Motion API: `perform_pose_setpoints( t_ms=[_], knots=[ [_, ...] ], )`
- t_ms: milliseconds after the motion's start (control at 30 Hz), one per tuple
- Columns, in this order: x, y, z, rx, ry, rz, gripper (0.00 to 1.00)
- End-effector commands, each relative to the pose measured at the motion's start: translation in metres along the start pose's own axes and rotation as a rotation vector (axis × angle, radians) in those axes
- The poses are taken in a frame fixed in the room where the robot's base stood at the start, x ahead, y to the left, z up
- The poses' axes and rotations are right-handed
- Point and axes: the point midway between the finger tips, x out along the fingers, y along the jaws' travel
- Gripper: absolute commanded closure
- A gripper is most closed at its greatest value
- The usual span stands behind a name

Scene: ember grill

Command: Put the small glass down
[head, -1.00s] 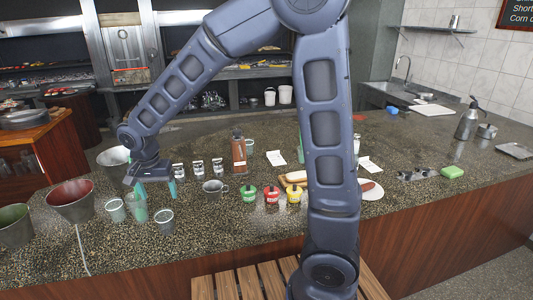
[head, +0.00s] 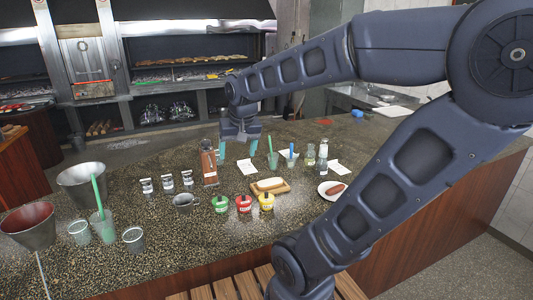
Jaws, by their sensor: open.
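Two small clear glasses stand upright at the counter's left front, one on the left (head: 79,233) and one on the right (head: 133,240). A taller glass with a green straw (head: 104,228) stands between them. I cannot tell which one the task means. My gripper (head: 238,149) is open, with teal fingertips spread apart and nothing visible between them. It is above the counter, to the right of the brown bottle (head: 208,165) and far from the small glasses. Another glass with a green straw (head: 273,161) and one holding something blue (head: 291,160) are right of my gripper.
Metal buckets (head: 82,183) stand at the left. Three metal-topped shakers (head: 167,183), a metal mug (head: 184,201), green, red and yellow pots (head: 243,204), a wooden board (head: 270,187) and a plate (head: 333,190) occupy the middle. The front counter strip is mostly clear.

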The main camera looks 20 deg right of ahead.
Motion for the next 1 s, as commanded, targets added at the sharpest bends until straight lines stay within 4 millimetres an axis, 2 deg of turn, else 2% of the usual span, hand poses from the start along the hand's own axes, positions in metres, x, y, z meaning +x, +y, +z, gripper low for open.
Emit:
perform_pose_setpoints(
  t_ms=[33,100,200,333,500,1000],
  knots=[
    [-0.006,0.015,0.007,0.002,0.020,0.005,0.25],
    [-0.012,0.031,0.017,-0.012,0.040,0.012,0.25],
    [-0.019,0.050,0.031,-0.030,0.062,0.024,0.25],
    [-0.024,0.064,0.044,-0.050,0.082,0.038,0.25],
    [-0.026,0.071,0.051,-0.063,0.092,0.045,0.25],
    [-0.026,0.071,0.051,-0.064,0.092,0.045,0.25]
  ],
)
